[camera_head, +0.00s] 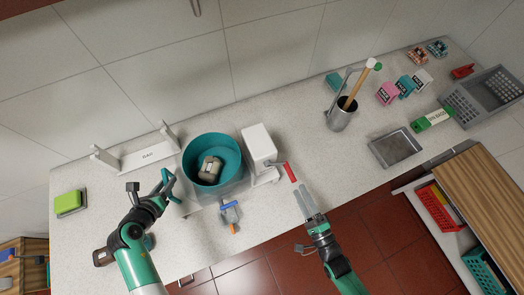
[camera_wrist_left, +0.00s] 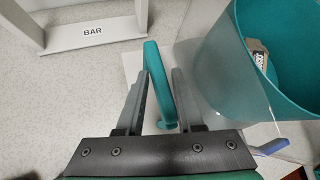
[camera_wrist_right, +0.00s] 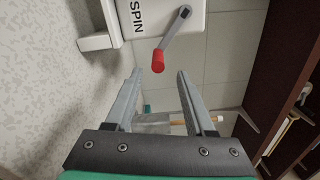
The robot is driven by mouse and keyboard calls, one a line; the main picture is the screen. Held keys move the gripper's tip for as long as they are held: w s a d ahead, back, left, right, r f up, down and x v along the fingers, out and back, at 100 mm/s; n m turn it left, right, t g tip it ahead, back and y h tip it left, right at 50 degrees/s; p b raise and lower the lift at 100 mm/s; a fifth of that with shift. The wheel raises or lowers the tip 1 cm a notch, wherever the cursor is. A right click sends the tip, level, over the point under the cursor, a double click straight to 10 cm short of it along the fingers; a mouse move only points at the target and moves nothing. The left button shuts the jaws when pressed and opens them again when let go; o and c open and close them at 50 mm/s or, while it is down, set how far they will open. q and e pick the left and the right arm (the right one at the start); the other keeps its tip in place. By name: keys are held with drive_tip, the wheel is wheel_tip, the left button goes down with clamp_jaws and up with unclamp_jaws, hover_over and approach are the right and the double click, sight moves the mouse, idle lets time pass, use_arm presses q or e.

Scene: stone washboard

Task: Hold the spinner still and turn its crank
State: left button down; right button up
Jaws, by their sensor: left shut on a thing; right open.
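The spinner is a teal-lined tub (camera_head: 187,153) joined to a white box (camera_head: 259,142) marked SPIN, with a grey crank arm and red knob (camera_head: 290,172) on its right side. My left gripper (camera_head: 164,190) is shut on the teal handle (camera_wrist_left: 157,85) at the tub's left. My right gripper (camera_head: 306,192) is open and empty, just below the red knob in the head view. In the right wrist view the knob (camera_wrist_right: 158,60) lies near and between the fingertips, not visibly gripped. A pale bundle (camera_head: 210,168) sits inside the tub.
A white stand marked BAR (camera_head: 146,157) is behind left, and a green sponge (camera_head: 68,202) lies far left. A blue and orange tool (camera_head: 230,214) lies in front of the tub. A metal cup (camera_head: 340,118) and tray (camera_head: 396,148) stand to the right.

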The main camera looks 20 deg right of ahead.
drive_tip(key=n, duration=0.5)
drive_tip(key=shift+r+n, duration=0.25)
drive_tip(key=shift+n, duration=0.05)
drive_tip(key=n, duration=1.4)
approach(292, 176)
drive_tip(key=w, duration=1)
drive_tip(key=shift+w+f, duration=0.25)
drive_tip(key=shift+f, duration=0.15)
clamp_jaws()
drive_tip(key=shift+d, duration=0.1)
